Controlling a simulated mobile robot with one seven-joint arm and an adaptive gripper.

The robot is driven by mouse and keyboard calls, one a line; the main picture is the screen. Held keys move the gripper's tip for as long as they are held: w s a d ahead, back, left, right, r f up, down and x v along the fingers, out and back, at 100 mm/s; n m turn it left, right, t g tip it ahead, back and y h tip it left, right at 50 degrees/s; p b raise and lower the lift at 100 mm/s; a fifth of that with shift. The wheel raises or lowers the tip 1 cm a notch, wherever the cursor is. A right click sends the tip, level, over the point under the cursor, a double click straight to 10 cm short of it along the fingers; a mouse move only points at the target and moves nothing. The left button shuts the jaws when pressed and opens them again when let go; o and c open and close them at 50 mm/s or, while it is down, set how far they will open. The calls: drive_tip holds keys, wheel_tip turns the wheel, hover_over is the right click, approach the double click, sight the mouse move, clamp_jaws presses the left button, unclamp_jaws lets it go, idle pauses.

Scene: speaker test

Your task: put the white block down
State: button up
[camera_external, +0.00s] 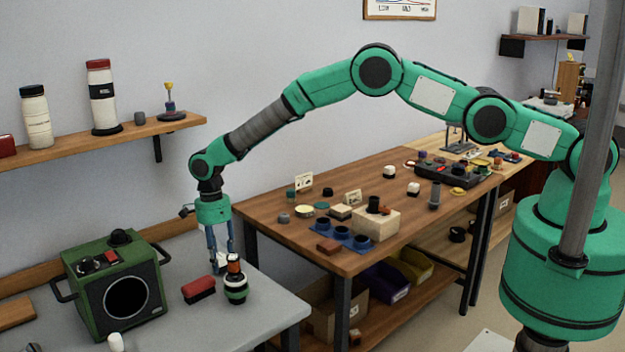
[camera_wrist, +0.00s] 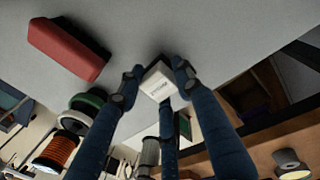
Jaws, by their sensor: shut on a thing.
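The white block (camera_wrist: 158,82) is small, with dark lettering on one face. It sits between the blue fingertips of my gripper (camera_wrist: 157,80), which is shut on it. In the external view my gripper (camera_external: 220,262) points down over the grey table (camera_external: 265,308), and the block is a small pale patch partly hidden by the fingers. I cannot tell whether the block touches the tabletop.
A red block with a dark side (camera_external: 199,289) lies just left of the gripper. A green and black stacked item with an orange-brown top (camera_external: 236,286) stands close in front. A green speaker box (camera_external: 115,285) is further left. A cluttered wooden table (camera_external: 300,246) stands to the right.

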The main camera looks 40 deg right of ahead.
drive_tip(key=shift+f, duration=0.45)
drive_tip(key=shift+f, duration=0.1)
drive_tip(key=o, duration=1.1)
drive_tip(key=shift+o, duration=0.2)
wheel_tip(320, 180, up, 12)
drive_tip(key=w+p, duration=0.1)
drive_tip(key=shift+w+d, duration=0.15)
drive_tip(key=shift+w, duration=0.1)
idle(0.4)
